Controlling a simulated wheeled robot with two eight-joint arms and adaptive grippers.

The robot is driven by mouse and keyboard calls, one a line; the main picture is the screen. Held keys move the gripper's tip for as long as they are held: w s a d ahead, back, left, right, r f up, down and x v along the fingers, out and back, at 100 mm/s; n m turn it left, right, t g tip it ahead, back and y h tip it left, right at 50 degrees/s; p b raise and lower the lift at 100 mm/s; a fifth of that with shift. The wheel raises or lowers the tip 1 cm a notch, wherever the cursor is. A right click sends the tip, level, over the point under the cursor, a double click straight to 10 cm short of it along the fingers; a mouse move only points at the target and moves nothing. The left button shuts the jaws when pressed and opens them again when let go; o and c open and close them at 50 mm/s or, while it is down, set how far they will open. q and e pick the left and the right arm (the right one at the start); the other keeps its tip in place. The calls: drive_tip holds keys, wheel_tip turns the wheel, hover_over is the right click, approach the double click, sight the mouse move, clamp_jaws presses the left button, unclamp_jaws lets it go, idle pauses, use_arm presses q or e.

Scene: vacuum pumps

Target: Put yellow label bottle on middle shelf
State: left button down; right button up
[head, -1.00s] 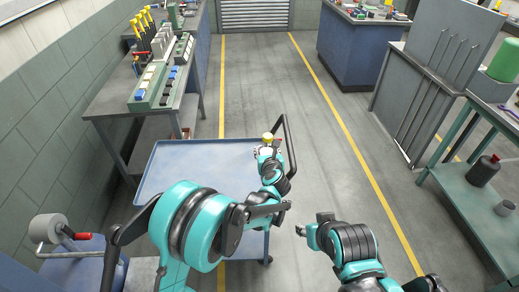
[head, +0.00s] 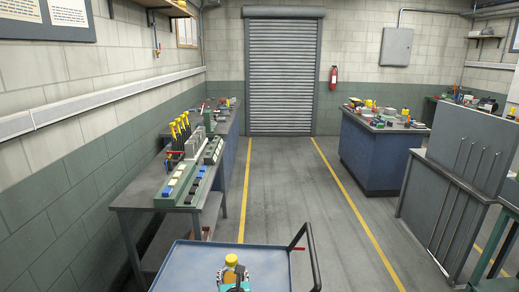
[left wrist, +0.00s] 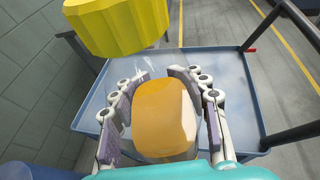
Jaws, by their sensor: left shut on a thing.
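The bottle has a ribbed yellow cap (head: 232,260), which shows at the bottom edge of the head view over the blue cart. In the left wrist view its orange-yellow label (left wrist: 166,112) sits between the fingers, and the cap (left wrist: 115,22) fills the top. My left gripper (left wrist: 170,105) is shut on the bottle, with finger pads on both sides. It also shows in the head view (head: 236,277). The bottle appears held above the tray. My right gripper is out of view. I cannot tell which shelf is the middle shelf.
The blue cart tray (head: 180,262) has a dark handle (head: 313,250) on its right. A workbench (head: 150,192) with a lower shelf stands along the left wall. A wall shelf (head: 172,8) is at top left. The floor aisle (head: 290,190) is clear.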

use_arm(q)
drive_tip(key=s+a+n+y, duration=0.1)
drive_tip(key=s+a, duration=0.7)
drive_tip(key=a, duration=0.1)
drive_tip(key=shift+s+r, duration=0.2)
drive_tip(key=shift+r, duration=0.2)
drive_tip(key=shift+a, duration=0.1)
